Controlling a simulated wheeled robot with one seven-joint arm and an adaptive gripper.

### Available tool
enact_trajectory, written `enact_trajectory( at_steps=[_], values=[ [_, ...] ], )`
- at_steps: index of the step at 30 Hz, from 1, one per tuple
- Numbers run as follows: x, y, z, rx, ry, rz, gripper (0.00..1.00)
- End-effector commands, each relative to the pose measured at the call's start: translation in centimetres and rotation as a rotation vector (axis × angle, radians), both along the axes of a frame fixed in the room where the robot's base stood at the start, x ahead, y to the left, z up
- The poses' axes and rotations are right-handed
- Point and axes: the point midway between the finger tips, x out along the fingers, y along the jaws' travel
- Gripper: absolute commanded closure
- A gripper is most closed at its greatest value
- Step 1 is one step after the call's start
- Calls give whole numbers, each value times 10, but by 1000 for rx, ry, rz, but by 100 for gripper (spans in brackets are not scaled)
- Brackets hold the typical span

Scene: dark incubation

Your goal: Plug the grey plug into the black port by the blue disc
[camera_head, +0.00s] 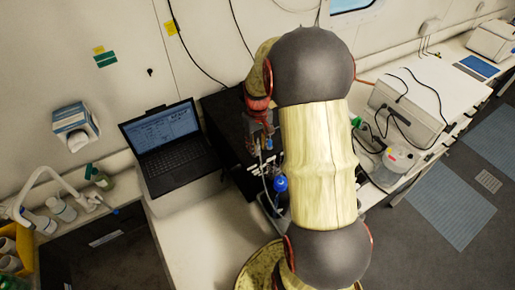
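My gripper (262,140) points down over the black device (224,118), left of my arm's pale links. It is small and partly shaded, so I cannot tell whether its fingers are open or shut, or whether they hold anything. A small blue round thing (280,184), perhaps the blue disc, shows just below the gripper at the left edge of my arm. A thin light cable (264,182) runs down beside it. I cannot make out the grey plug or the black port. My arm hides much of the bench behind it.
An open laptop (168,145) stands left of the black device. The white bench front (205,235) is bare. At right are a white box-shaped instrument (425,95) with black cables and a clear bottle (396,160). A tap (45,180) and bottles stand far left.

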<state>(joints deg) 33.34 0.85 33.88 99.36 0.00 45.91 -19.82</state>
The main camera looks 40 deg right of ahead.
Motion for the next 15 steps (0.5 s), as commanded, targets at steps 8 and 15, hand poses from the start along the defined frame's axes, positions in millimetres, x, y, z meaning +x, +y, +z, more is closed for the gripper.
enact_trajectory(
  at_steps=[8, 15],
  values=[
    [0, 0, 0, 0, 0, 0, 70],
    [0, 0, 0, 0, 0, 0, 78]
  ],
)
